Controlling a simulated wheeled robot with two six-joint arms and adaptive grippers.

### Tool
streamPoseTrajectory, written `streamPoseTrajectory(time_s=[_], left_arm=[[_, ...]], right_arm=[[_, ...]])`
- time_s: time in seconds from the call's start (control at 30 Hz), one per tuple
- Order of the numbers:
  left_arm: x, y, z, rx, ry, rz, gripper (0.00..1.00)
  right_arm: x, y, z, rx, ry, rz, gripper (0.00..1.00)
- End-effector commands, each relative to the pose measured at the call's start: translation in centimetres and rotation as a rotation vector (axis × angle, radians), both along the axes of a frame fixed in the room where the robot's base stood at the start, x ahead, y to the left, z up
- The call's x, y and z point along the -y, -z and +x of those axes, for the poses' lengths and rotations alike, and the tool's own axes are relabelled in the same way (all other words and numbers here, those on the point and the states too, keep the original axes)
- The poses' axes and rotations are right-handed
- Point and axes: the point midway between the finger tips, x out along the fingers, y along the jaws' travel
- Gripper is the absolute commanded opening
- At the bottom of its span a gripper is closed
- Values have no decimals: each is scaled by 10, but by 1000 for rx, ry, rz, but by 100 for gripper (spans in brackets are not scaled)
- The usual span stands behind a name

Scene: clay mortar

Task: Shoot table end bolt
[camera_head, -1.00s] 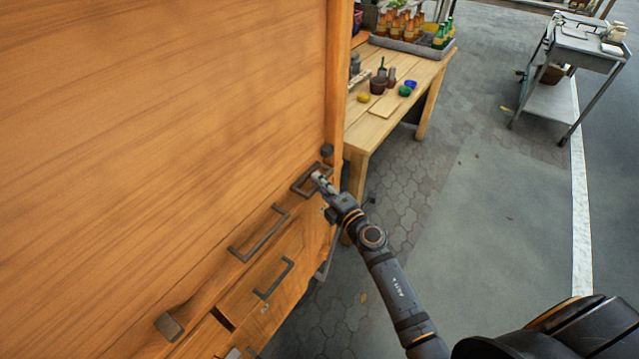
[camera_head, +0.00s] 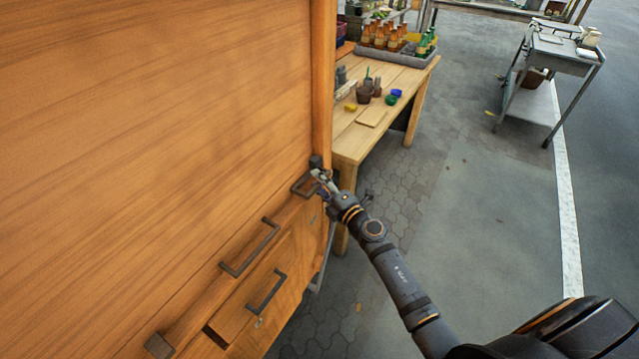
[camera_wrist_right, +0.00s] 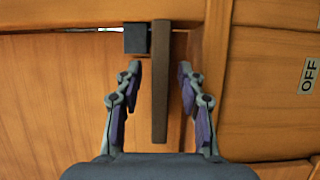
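The wooden cabinet-like table fills the left of the head view. At its far right corner sit a small dark block (camera_head: 316,160) and a dark bar handle (camera_head: 303,188). My right gripper (camera_head: 320,175) is at that corner, close beside both. In the right wrist view a brown-grey bar (camera_wrist_right: 160,90) stands upright between my right fingers (camera_wrist_right: 158,72), with a gap on each side. The dark square block (camera_wrist_right: 137,38) is left of the bar's top. The fingers are open; contact does not show. My left gripper is not in view.
More bar handles (camera_head: 250,247) and another dark block (camera_head: 159,345) line the cabinet's near edge. A wooden workbench (camera_head: 350,145) with bottles and small pots stands beyond. A metal cart (camera_head: 565,52) is far right. Paved floor between is clear.

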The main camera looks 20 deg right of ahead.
Motion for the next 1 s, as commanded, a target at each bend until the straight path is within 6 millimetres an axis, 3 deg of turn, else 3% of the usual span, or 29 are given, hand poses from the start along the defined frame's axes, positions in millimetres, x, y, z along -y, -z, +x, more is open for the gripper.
streamPoseTrajectory(time_s=[0.17,0.4,0.53,1.0], left_arm=[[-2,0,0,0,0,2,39],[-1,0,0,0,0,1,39],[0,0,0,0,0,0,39],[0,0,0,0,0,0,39]], right_arm=[[3,2,-9,-3,0,-2,39],[15,1,-54,-3,-1,-3,39],[19,1,-68,-1,-1,-1,39],[20,0,-72,0,1,0,39]])
